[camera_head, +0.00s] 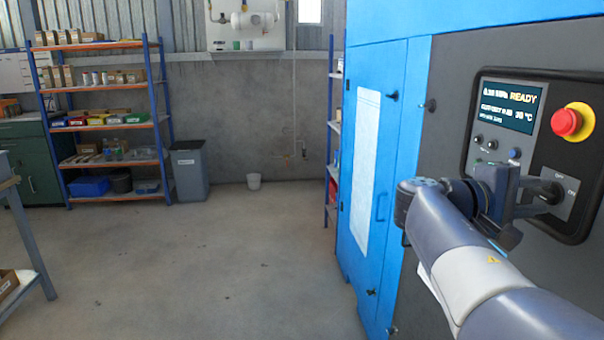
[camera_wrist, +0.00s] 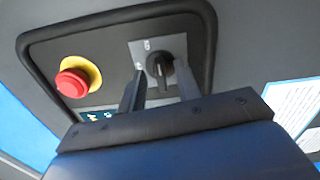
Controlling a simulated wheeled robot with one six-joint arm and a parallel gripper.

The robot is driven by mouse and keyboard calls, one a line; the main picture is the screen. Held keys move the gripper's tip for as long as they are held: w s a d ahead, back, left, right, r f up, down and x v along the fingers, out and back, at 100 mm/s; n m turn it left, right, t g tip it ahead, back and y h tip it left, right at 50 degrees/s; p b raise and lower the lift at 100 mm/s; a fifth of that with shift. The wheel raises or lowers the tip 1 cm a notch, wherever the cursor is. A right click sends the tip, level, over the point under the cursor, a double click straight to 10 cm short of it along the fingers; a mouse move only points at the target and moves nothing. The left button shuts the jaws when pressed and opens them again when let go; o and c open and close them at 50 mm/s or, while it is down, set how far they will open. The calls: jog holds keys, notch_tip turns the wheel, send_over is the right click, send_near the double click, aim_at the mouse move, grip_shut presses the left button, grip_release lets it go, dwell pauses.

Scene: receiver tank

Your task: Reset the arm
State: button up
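My gripper (camera_head: 532,196) is at the control panel of the blue and grey machine, in front of a black rotary switch (camera_head: 549,192). In the wrist view my gripper (camera_wrist: 160,88) has its two dark fingers apart, with the switch knob (camera_wrist: 158,66) showing in the gap just beyond the tips. I see no clear contact between fingers and knob. My arm (camera_head: 460,245) reaches up from the lower right in the head view. The panel display (camera_head: 507,105) reads READY.
A red emergency stop button (camera_head: 567,122) on a yellow ring sits above the switch. The blue cabinet door (camera_head: 370,160) is left of the panel.

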jog(key=n+p, duration=0.5)
jog(key=p, duration=0.1)
jog(key=shift+r+n+p, duration=0.3)
jog(key=shift+n+p, duration=0.05)
jog(key=shift+n, duration=0.05)
jog(key=n+p, duration=0.2)
jog(key=p, duration=0.1)
jog(key=shift+w+n, duration=0.1)
jog(key=shift+n, duration=0.3)
jog(key=shift+f+n+p, duration=0.1)
jog(key=shift+n+p, duration=0.5)
jog(key=shift+p, duration=0.1)
